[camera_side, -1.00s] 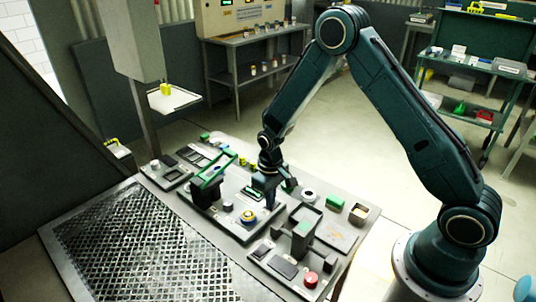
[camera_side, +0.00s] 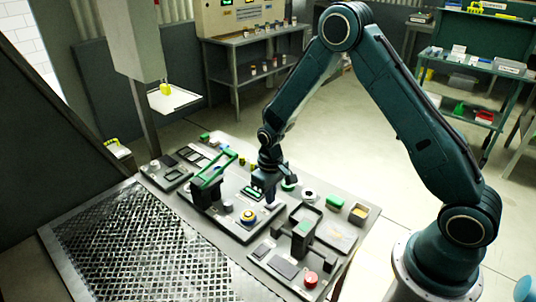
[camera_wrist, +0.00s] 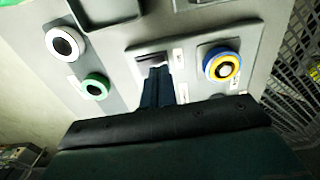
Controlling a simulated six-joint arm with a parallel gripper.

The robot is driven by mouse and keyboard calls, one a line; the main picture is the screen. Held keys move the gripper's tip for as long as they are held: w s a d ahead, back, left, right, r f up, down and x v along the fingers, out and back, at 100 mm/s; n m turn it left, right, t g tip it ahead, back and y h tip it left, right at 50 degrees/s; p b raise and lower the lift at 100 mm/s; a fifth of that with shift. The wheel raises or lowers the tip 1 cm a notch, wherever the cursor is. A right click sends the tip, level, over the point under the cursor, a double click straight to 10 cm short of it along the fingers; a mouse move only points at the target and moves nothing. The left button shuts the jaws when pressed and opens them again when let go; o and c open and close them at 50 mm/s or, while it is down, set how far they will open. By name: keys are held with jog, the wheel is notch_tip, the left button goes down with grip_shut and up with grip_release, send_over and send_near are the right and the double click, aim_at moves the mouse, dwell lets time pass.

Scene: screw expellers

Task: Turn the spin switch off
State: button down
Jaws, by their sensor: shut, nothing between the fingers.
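A dark recessed switch (camera_wrist: 152,58) sits in a raised grey panel in the wrist view, with small white labels beside it that I cannot read. It may be the spin switch; its on or off position is not clear. My gripper (camera_wrist: 154,72) is shut and empty, its fingertips overlapping the switch's near edge. I cannot tell whether they touch it. In the side view my gripper (camera_side: 266,200) points down over the grey panel and hides part of it. A blue and yellow ringed knob (camera_wrist: 222,65) is right of the fingers; it also shows in the side view (camera_side: 248,216).
A green-ringed button (camera_wrist: 96,86) and a white ring (camera_wrist: 63,43) lie left of the fingers. A green frame on a black stand (camera_side: 212,170) rises nearby. A red button (camera_side: 310,280) is at the front right. A black grating (camera_side: 140,245) lies at left.

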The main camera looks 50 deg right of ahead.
jog(key=shift+r, duration=2.75)
jog(key=shift+r, duration=0.1)
notch_tip(320, 180, up, 10)
jog(key=t, duration=0.1)
send_over(271, 206)
jog(key=s, duration=0.3)
jog(key=s+r+t, duration=0.2)
jog(key=s+r, duration=0.3)
jog(key=r, duration=0.3)
jog(key=s+a+r+t, duration=0.1)
jog(key=s+r, duration=0.6)
jog(key=s, duration=1)
jog(key=shift+s+a+r+t, duration=0.15)
jog(key=shift+s+a+t, duration=0.1)
jog(key=shift+t, duration=0.55)
